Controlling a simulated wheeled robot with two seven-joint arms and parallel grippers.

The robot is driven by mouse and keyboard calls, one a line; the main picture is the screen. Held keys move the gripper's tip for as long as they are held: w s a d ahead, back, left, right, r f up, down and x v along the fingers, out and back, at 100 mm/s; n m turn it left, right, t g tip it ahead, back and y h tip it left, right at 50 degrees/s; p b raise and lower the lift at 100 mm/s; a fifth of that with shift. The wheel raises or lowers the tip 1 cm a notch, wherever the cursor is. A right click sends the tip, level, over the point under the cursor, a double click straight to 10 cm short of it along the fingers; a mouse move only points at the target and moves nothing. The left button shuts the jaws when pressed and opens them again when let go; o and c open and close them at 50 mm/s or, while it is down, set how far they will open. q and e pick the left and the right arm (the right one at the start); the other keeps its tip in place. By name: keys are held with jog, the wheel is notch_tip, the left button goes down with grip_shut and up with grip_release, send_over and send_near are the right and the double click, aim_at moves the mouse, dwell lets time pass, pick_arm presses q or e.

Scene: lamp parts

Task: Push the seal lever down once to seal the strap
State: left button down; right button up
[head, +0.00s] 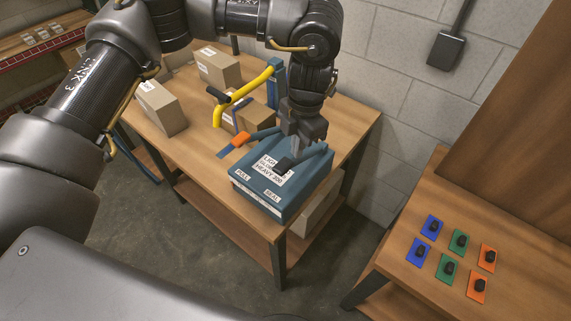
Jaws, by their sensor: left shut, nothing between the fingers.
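A blue strapping machine (255,182) sits on the near right corner of the wooden bench, with a white label on top and the words PULL and SEAL along its front. A lever with a black grip (286,164) lies low over the right, SEAL side. A second lever with an orange grip (241,139) points left from the machine's back. My left gripper (297,138) is shut and empty, pointing down right at the black-gripped lever; whether it touches the lever is unclear. It hides part of the machine's back. My right gripper is out of view.
A yellow bent arm with a black handle (238,96) rises behind the machine. Several cardboard boxes (160,106) stand on the bench (200,155). A side table (400,290) at right holds blue, green and orange plates with black knobs. A block wall is close behind.

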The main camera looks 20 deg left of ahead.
pick_arm(q)
notch_tip(320, 180, up, 7)
jog(key=b, duration=0.1)
jog(key=shift+d+r, duration=0.2)
jog(key=shift+d, duration=0.1)
dwell(0.7)
